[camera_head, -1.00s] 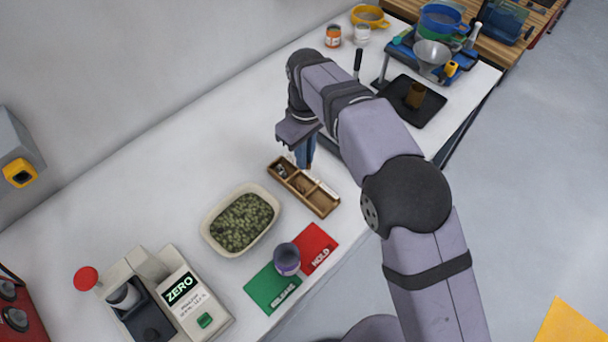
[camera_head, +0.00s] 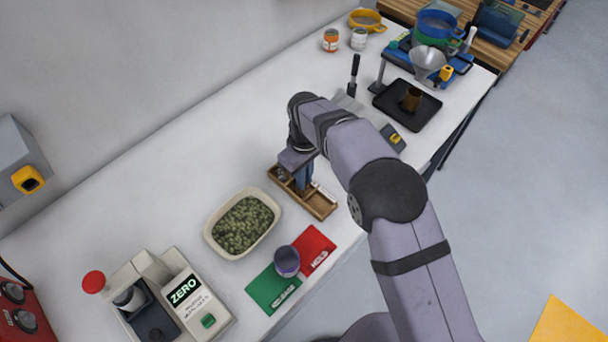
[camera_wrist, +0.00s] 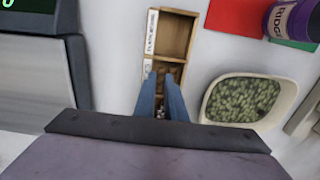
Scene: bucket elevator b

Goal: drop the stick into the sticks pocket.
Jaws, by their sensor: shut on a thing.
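The narrow wooden tray (camera_head: 320,210) lies on the white counter and is split into pockets; it also shows in the wrist view (camera_wrist: 190,50). Small print on its white labels cannot be read, so I cannot tell which pocket is for sticks. My gripper (camera_head: 303,188) points down over the middle part of the tray. In the wrist view, its blue fingers (camera_wrist: 160,78) are close together over the tray. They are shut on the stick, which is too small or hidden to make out. The far pocket holds small dark and pale things, partly covered by the fingers.
A cream dish of green buds (camera_head: 242,222) stands near the tray. A purple cup (camera_head: 287,262) stands where a green mat (camera_head: 272,290) meets a red mat (camera_head: 315,249).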

